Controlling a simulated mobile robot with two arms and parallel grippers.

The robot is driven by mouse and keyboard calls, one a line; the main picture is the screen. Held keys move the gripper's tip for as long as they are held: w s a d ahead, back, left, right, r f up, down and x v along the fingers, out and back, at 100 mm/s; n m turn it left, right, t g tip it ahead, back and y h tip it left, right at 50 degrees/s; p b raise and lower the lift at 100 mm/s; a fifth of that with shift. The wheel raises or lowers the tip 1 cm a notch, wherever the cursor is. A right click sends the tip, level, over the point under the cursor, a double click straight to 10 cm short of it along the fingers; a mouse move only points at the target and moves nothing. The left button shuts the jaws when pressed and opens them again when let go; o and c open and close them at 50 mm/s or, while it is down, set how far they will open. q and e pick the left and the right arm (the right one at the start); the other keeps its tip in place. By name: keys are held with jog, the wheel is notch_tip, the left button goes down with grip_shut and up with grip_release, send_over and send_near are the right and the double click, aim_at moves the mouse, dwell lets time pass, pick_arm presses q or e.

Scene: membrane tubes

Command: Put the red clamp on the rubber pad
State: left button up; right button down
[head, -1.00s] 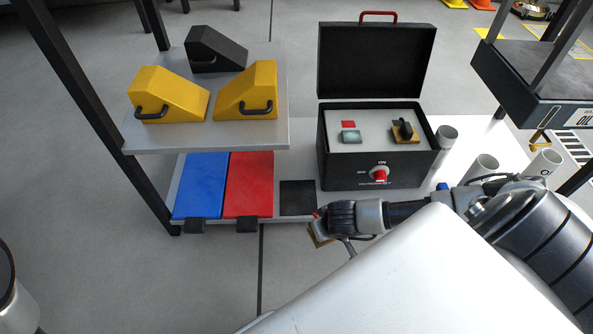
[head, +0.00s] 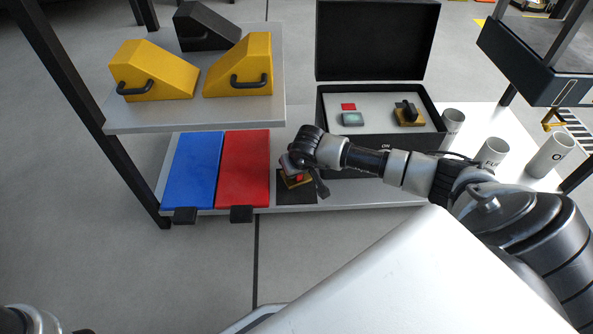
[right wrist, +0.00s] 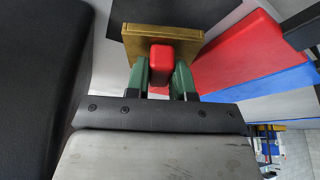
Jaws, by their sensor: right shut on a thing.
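The red clamp (head: 298,179) has a red handle on a brass plate. My right gripper (head: 291,168) is shut on its handle. In the right wrist view the red handle (right wrist: 161,57) sits between the green fingertips of the gripper (right wrist: 160,78), with the brass plate (right wrist: 160,36) beyond. The black square rubber pad (head: 286,199) lies on the lower shelf. The clamp is over the pad in the head view; I cannot tell whether they touch. A dark surface, likely the pad (right wrist: 150,12), shows behind the plate in the wrist view. My left gripper is not in view.
A red mat (head: 244,165) and a blue mat (head: 193,168) lie left of the pad. An open black case (head: 433,138) stands behind my right arm, holding a black-handled clamp (head: 408,113). Yellow wedges (head: 155,72) rest on the upper shelf (head: 200,116). White cylinders (head: 492,153) stand at right.

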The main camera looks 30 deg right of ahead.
aim_at(297, 177)
notch_tip(297, 177, down, 4)
jog(key=b, duration=0.3)
jog(key=shift+r, duration=0.3)
jog(key=c, duration=1)
grip_release()
